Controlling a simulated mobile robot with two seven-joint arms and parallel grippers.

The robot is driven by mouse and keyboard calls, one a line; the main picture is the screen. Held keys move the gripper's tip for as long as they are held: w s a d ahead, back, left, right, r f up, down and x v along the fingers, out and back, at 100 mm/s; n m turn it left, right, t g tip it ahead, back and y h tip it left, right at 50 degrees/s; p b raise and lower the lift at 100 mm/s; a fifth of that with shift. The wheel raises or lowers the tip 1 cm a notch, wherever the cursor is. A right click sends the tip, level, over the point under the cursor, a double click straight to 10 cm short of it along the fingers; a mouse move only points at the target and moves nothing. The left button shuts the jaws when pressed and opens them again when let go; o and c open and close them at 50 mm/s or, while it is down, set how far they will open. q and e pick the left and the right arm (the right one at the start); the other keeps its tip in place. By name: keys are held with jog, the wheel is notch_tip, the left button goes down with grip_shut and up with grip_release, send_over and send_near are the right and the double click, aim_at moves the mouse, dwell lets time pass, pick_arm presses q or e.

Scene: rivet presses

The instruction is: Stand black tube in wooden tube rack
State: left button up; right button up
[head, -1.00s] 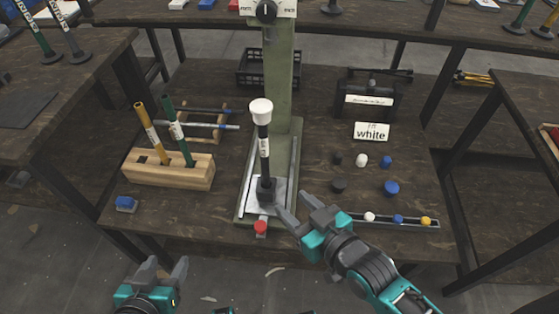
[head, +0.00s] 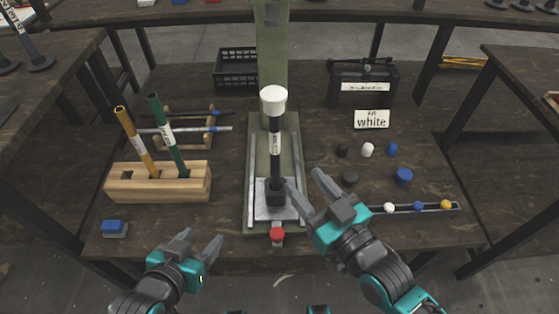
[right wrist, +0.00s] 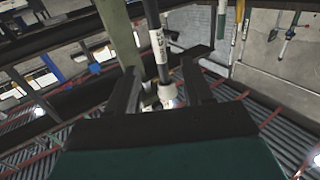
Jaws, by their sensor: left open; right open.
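The black tube (head: 275,150) stands upright in the dark holder on the press's sliding plate (head: 262,211), with a white cap (head: 273,98) on top and a white label on its side. It also shows between the fingers in the right wrist view (right wrist: 152,15). The wooden tube rack (head: 150,188) is on the left of the table and holds a yellow tube (head: 135,142) and a green tube (head: 166,135), both tilted. My right gripper (head: 303,190) is open, beside the tube's lower part on the right. My left gripper (head: 202,243) is open and empty at the front edge.
The green press column (head: 272,55) rises behind the tube. A red button (head: 277,236) is at the plate's front. A blue block (head: 114,227) lies front left. Loose caps, a "white" sign (head: 371,119) and a rail with balls (head: 430,207) are right. A black crate (head: 236,68) stands behind.

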aim_at(278, 146)
jog(key=b+x, duration=0.1)
jog(key=x, duration=0.5)
jog(key=shift+w+a, duration=0.15)
jog(key=shift+w, duration=0.2)
jog(key=b+x, duration=0.2)
jog(key=x, duration=0.2)
jog(key=shift+w+r, duration=0.15)
jog(key=shift+w, duration=0.25)
jog(key=shift+w+a, duration=0.2)
jog(key=shift+w, duration=0.1)
jog(key=shift+w+a, duration=0.1)
grip_shut()
jog(key=shift+r, duration=0.1)
